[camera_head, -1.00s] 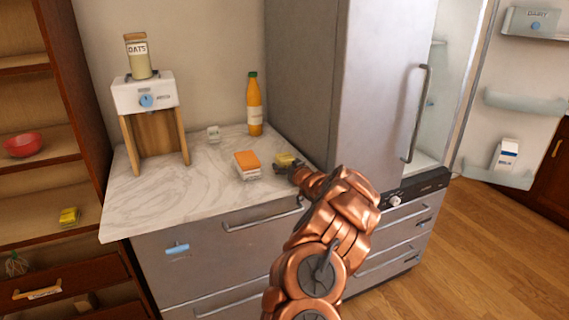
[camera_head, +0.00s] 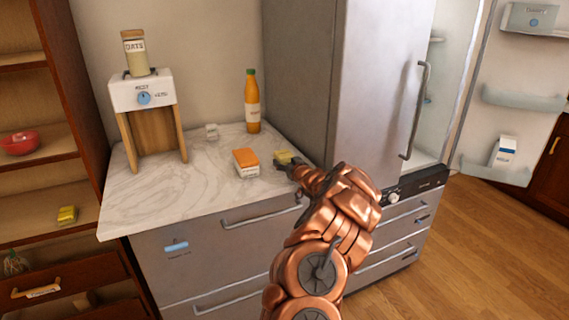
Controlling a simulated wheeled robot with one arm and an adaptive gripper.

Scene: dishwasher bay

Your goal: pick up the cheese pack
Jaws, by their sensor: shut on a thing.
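The small yellow pack, which I take to be the cheese pack (camera_head: 283,156), is at the right side of the marble counter, near the fridge. My gripper (camera_head: 289,163) is at the near right side of it and shut on it. My wrist and the gripper hide part of its near side. I cannot tell whether it touches the counter or is just above it.
On the marble counter (camera_head: 140,205), an orange-and-white box (camera_head: 246,163) stands just left of my gripper. The fridge (camera_head: 375,80) stands close right.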

